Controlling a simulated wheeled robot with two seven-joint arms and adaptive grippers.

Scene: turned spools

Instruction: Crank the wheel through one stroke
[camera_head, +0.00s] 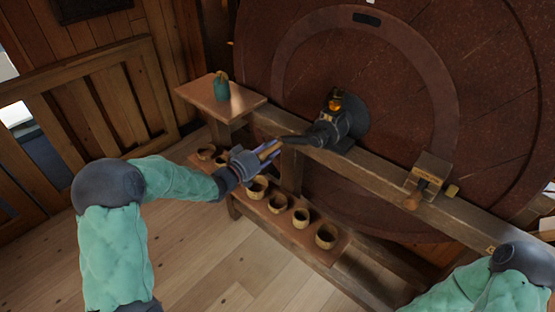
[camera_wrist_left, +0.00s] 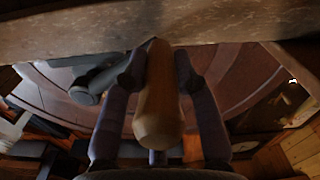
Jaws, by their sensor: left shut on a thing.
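The big reddish-brown wheel (camera_head: 390,75) stands upright behind a wooden beam. A dark crank arm (camera_head: 318,136) reaches left from its hub, with a wooden handle (camera_head: 271,148) at its end. My left gripper (camera_head: 260,156) is shut on this handle. In the left wrist view the rounded wooden handle (camera_wrist_left: 159,100) lies between the two dark fingers of my left gripper (camera_wrist_left: 160,78).
The wooden beam (camera_head: 378,182) runs in front of the wheel and carries a block with a knob (camera_head: 430,172). Several turned cups (camera_head: 301,217) stand on a low shelf below. A teal jar (camera_head: 222,90) stands on a small side table (camera_head: 198,93). The plank floor in front is clear.

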